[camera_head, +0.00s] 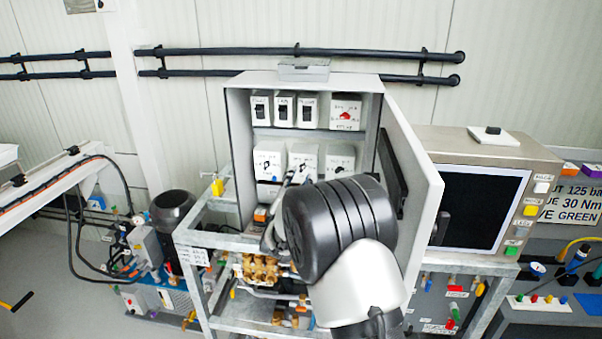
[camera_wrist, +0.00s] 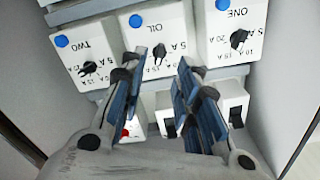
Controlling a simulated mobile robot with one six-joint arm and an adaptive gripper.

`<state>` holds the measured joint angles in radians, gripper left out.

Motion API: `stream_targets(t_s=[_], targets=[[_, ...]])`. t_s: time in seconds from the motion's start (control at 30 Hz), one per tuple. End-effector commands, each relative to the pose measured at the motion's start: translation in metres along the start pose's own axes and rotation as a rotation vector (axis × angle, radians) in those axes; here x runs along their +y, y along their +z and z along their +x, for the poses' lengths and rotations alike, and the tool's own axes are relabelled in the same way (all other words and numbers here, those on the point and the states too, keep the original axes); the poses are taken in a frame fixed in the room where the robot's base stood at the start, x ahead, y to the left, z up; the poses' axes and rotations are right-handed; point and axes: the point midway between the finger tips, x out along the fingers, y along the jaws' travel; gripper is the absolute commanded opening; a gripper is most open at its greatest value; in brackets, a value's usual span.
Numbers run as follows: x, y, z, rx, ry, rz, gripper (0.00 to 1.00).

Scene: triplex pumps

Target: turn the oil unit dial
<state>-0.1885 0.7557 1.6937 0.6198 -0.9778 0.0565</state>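The oil unit is a white box marked OIL (camera_wrist: 160,22) with a black dial (camera_wrist: 159,53), shown upside down in the wrist view between boxes marked TWO and ONE. In the head view it is the middle box (camera_head: 304,157) of the lower row in the open cabinet, its lower part covered by my arm. My gripper (camera_wrist: 163,63) is open, its blue-lined fingers on either side of the dial in the picture. I cannot tell whether the left fingertip touches anything. In the head view my gripper is mostly hidden behind my wrist.
The box marked TWO (camera_wrist: 83,45) and the box marked ONE (camera_wrist: 232,35) flank the oil unit closely, each with its own black dial. The cabinet's open door (camera_head: 412,165) stands right of my arm. Several switches and a red knob (camera_head: 346,115) sit in the upper row.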

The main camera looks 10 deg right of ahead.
Motion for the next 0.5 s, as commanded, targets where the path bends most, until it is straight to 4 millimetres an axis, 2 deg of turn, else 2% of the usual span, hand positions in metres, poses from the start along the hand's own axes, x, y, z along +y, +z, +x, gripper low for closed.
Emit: stream_targets(t_s=[0.03,0.2,0.5], targets=[[0.001,0.0,0.012,0.002,0.002,0.001,0.29],[0.001,0.0,0.039,0.0,0.002,0.0,0.29],[0.0,0.0,0.055,-0.001,0.0,0.0,0.29]])
